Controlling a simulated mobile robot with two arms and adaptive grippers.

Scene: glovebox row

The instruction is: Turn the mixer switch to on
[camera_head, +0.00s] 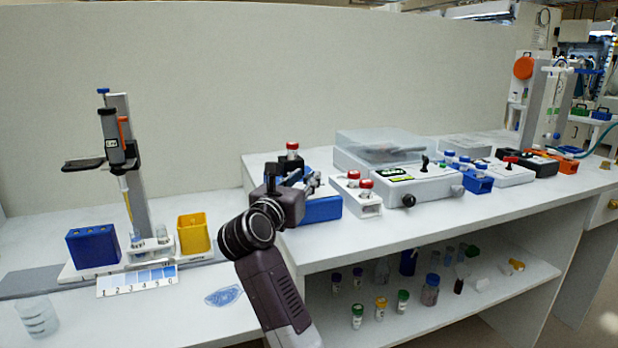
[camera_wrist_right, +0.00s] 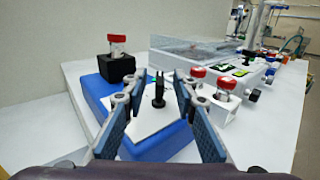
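The mixer (camera_head: 322,208) is a blue box on the raised bench, partly hidden behind my right gripper in the head view. In the right wrist view the mixer (camera_wrist_right: 94,90) shows a white top plate and an upright black switch (camera_wrist_right: 158,98). A red-capped vial (camera_wrist_right: 117,46) stands in a black holder at its back left. My right gripper (camera_wrist_right: 157,82) is open, with its blue-padded fingers on either side of the switch and gaps to both. It also shows over the mixer in the head view (camera_head: 308,182). My left gripper is out of view.
A white block with red-capped vials (camera_head: 357,197) stands close to the mixer's right. Beyond it is a white device with a clear lid (camera_head: 380,146). A pipette stand (camera_head: 128,165) is on the lower bench at left. A shelf below holds several small bottles (camera_head: 403,300).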

